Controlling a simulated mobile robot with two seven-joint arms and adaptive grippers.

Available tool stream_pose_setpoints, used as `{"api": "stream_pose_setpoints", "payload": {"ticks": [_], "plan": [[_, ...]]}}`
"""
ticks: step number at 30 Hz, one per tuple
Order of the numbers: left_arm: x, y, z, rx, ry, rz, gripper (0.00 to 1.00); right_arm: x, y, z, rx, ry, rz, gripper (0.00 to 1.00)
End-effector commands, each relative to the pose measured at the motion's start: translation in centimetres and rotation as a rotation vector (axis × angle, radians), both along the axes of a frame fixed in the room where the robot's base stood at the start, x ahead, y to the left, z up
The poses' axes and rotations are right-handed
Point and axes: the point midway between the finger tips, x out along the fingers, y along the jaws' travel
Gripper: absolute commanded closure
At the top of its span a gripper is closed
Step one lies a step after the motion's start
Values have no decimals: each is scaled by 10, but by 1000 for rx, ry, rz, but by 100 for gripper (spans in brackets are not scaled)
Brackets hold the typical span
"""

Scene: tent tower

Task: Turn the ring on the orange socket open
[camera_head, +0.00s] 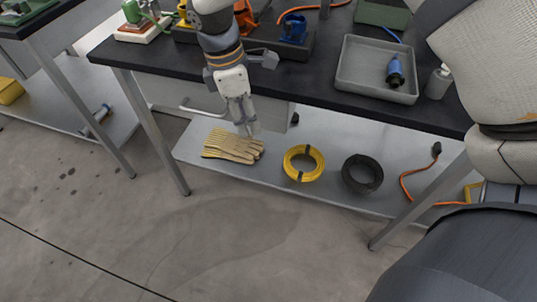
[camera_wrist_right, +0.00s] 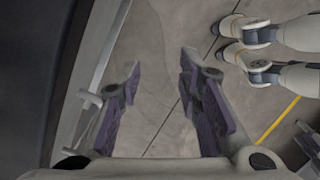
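The orange socket (camera_head: 243,18) stands on a dark block (camera_head: 268,44) at the back of the black-topped bench in the head view. My right arm partly hides it, and I cannot tell how its ring is turned. A blue socket (camera_head: 292,28) stands to its right and a yellow one (camera_head: 184,12) to its left, partly covered. My right gripper (camera_head: 245,129) hangs fingers-down at the bench's front edge, well below and apart from the orange socket. In the right wrist view its fingers (camera_wrist_right: 160,72) are spread with nothing between them.
A grey tray (camera_head: 350,83) with a blue connector (camera_head: 394,70) and a bottle (camera_head: 438,82) are on the bench's right. The lower shelf (camera_head: 330,194) bears gloves (camera_head: 233,146), a yellow coil (camera_head: 304,163) and a black coil (camera_head: 362,174). The front floor is clear.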

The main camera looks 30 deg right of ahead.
Motion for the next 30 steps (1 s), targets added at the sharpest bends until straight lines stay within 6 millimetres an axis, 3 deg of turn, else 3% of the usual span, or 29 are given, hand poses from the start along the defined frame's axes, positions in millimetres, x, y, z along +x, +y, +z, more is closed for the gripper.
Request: {"api": "stream_pose_setpoints", "payload": {"ticks": [3, 15, 21, 30], "plan": [[-1, 0, 0, 0, 2, 0, 60, -16, 3, -28, 25, 10, -58, 68], [-2, 0, -2, 0, 8, 0, 60, -78, 10, -109, 87, 31, -291, 68], [-2, 0, -2, 0, 9, 0, 60, -100, 11, -128, 98, 34, -372, 68], [-2, 0, -2, 0, 9, 0, 60, -106, 12, -133, 101, 35, -393, 68]]}}
